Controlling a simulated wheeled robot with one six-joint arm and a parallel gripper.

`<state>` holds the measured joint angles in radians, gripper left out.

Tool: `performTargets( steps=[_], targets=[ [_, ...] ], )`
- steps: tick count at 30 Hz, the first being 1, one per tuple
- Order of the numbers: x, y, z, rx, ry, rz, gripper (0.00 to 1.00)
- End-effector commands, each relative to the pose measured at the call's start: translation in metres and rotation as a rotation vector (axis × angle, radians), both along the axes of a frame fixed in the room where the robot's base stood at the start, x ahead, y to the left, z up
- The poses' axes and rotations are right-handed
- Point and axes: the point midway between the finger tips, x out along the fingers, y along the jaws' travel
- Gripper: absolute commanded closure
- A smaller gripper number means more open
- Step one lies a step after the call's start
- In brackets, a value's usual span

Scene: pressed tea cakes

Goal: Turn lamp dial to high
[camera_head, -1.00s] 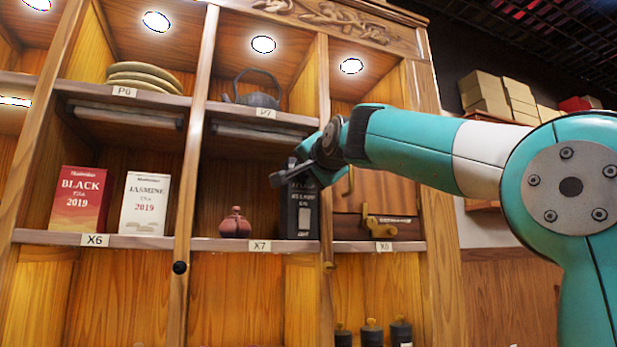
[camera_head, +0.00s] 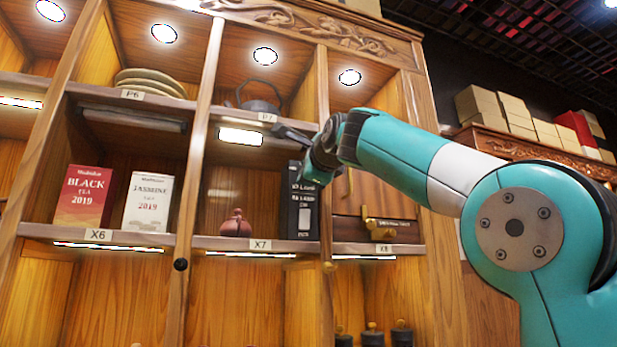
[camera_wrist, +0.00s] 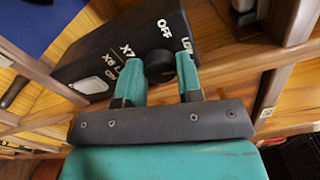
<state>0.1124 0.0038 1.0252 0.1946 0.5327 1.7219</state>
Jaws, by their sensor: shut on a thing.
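A black control box (camera_wrist: 100,60) with white lettering fills the upper left of the wrist view. "OFF" and other white marks stand beside its dark round dial (camera_wrist: 158,66). My gripper (camera_wrist: 164,74) has its two teal fingers shut on the dial, one on each side. The fingers hide part of the dial, and I cannot tell which mark it points to. In the head view a black box with white text (camera_head: 303,205) stands upright at the right end of compartment X7. My gripper (camera_head: 312,172) is at its top. The lamp under the P7 shelf (camera_head: 240,136) is lit.
A small reddish clay pot (camera_head: 236,224) stands left of the black box. Red (camera_head: 85,203) and white (camera_head: 148,202) tea boxes stand in X6. A wooden post borders the box on the right. Lit strips (camera_head: 250,254) run under the lower shelf.

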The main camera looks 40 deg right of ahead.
Motion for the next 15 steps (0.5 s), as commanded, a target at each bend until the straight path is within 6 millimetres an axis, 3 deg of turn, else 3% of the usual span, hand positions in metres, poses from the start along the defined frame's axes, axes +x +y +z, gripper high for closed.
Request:
performTargets(
  steps=[15],
  targets=[
    [0.0002,-0.0003,-0.0022,0.47,-0.132,-0.001,0.9]
  ],
)
